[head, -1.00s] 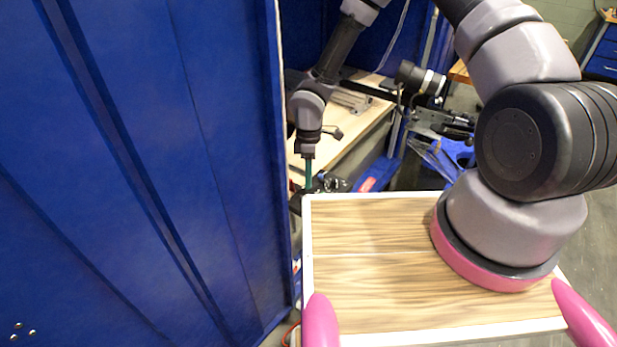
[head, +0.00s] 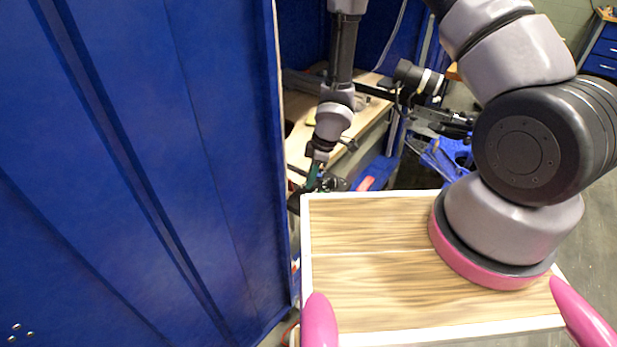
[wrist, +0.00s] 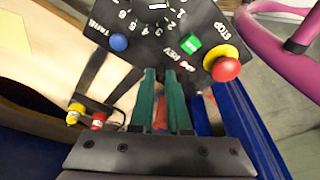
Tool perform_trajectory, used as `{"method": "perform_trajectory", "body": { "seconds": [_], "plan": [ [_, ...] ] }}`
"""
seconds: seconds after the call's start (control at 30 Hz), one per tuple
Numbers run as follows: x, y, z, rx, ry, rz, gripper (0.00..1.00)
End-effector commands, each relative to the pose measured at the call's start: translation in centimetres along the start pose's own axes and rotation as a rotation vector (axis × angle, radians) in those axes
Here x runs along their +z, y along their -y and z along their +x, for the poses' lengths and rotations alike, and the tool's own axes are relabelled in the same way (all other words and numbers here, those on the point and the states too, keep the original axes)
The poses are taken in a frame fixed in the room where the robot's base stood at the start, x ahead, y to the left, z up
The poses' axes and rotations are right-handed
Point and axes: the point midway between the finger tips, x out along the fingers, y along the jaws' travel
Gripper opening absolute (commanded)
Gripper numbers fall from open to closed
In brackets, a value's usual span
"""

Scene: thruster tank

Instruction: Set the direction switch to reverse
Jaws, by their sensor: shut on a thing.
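A black control panel (wrist: 160,30) with white markings fills the top of the wrist view. It carries a blue button (wrist: 118,42), a green square piece (wrist: 190,46) near the letters REV, and a red stop button (wrist: 225,68) on a yellow base. My gripper (wrist: 162,73) has its two green fingers at the panel's lower edge, shut on the direction switch, which is mostly hidden between the fingertips. The switch's setting cannot be read. In the head view my gripper (head: 313,178) is tilted, beyond the wood-topped table, with the panel barely visible there.
A tall blue wall (head: 150,170) stands close on the left. A wood-topped table (head: 365,235) with a white rim lies in front. A wooden bench (head: 360,130) and dark equipment (head: 425,85) are behind. In the wrist view, yellow and red connectors (wrist: 85,115) sit left of the fingers.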

Motion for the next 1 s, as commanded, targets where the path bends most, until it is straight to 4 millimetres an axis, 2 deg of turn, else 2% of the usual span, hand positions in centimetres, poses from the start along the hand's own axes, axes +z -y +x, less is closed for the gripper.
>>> {"method": "perform_trajectory", "body": {
  "seconds": [0.53,1.0],
  "plan": [
    [1.2,0.6,0.0,0.176,-0.257,-0.046,0.0],
    [1.4,0.8,0.1,0.222,-0.325,-0.063,0.0]
  ]
}}
